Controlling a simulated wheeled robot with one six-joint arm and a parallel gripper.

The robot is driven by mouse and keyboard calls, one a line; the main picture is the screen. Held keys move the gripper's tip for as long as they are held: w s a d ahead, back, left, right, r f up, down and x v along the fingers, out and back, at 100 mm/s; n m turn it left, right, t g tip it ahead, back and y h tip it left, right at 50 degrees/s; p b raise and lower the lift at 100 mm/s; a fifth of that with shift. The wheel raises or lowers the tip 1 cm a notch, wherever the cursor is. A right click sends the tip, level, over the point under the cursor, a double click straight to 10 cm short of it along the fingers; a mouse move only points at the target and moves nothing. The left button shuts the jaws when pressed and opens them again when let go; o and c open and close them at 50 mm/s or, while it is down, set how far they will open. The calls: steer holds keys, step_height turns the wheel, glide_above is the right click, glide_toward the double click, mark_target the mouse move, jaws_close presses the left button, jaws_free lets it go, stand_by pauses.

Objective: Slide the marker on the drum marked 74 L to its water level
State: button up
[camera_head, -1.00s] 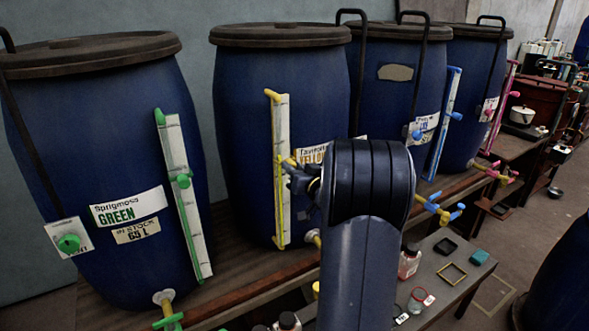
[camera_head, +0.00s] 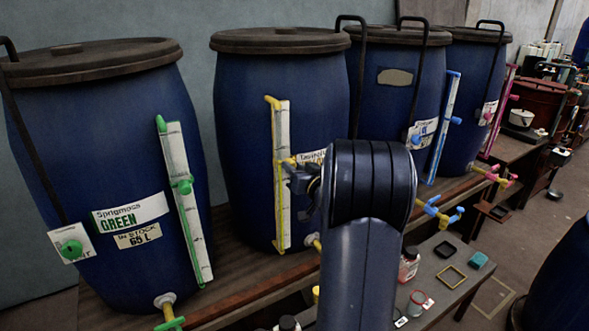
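No label reading 74 L can be read. The middle-left blue drum (camera_head: 245,130) has a yellow gauge (camera_head: 282,215) on a white strip, and its label (camera_head: 311,157) is mostly hidden by my arm. A yellow marker (camera_head: 288,161) shows part way up that gauge. My gripper (camera_head: 297,180) is at the gauge, close to the marker; its fingers are small, dark and partly hidden by my arm, so contact and opening cannot be told. The left drum (camera_head: 95,130) reads GREEN, 65 L, with a green marker (camera_head: 183,186) on its gauge.
Two more blue drums stand to the right, one with a blue gauge (camera_head: 445,128) and one with a pink gauge (camera_head: 502,108). Yellow and blue taps (camera_head: 437,210) jut out in front. A low grey table (camera_head: 430,265) holds small jars and trays. Another blue drum (camera_head: 560,280) is at lower right.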

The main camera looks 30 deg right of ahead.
steer(key=o, duration=0.4)
steer(key=shift+o, duration=0.2)
steer(key=s+b, duration=0.2)
steer(key=s, duration=0.8)
steer(key=shift+s+a, duration=0.3)
steer(key=shift+s, duration=0.1)
steer(key=shift+w, duration=0.15)
steer(key=w+f, duration=0.2)
steer(key=w, duration=0.8)
steer(key=shift+w+d, duration=0.3)
